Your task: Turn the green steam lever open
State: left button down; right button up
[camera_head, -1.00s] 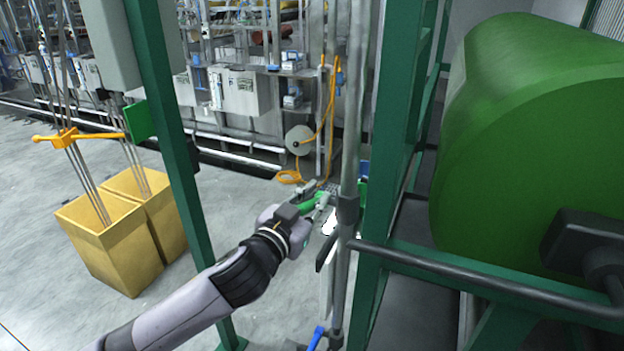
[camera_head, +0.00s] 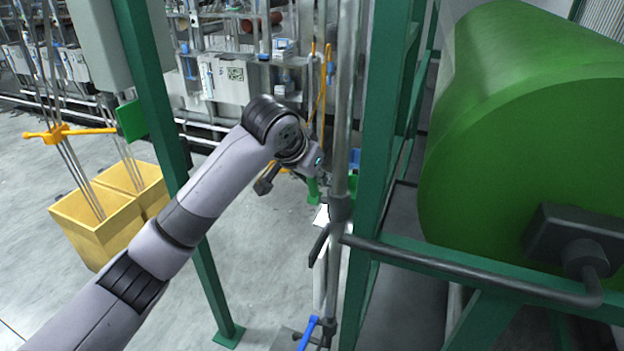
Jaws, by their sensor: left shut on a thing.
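The green steam lever (camera_head: 313,190) shows as a small green piece beside the vertical grey pipe (camera_head: 341,120), pointing downward. My left arm reaches up from the lower left and bends over. My left gripper (camera_head: 315,177) is at the lever, shut on it. Its fingers are mostly hidden behind the wrist and are small in view, so the exact hold is not clear. My right gripper is not in view.
A green post (camera_head: 165,120) stands left of the arm, and a green frame (camera_head: 377,130) stands just right of the pipe. A black handle (camera_head: 318,246) and a blue lever (camera_head: 308,334) sit lower on the piping. Yellow bins (camera_head: 98,238) stand at left. A large green drum (camera_head: 520,140) fills the right.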

pick_arm(q)
jog(key=shift+w+d+g, duration=0.25)
jog(key=shift+w+g, duration=0.2)
jog(key=shift+g, duration=0.25)
jog(key=c, duration=1.5)
grip_release()
jog(key=shift+w+y, duration=0.1)
jog(key=shift+y, duration=0.2)
jog(key=shift+a, duration=0.1)
jog(key=shift+f, duration=0.1)
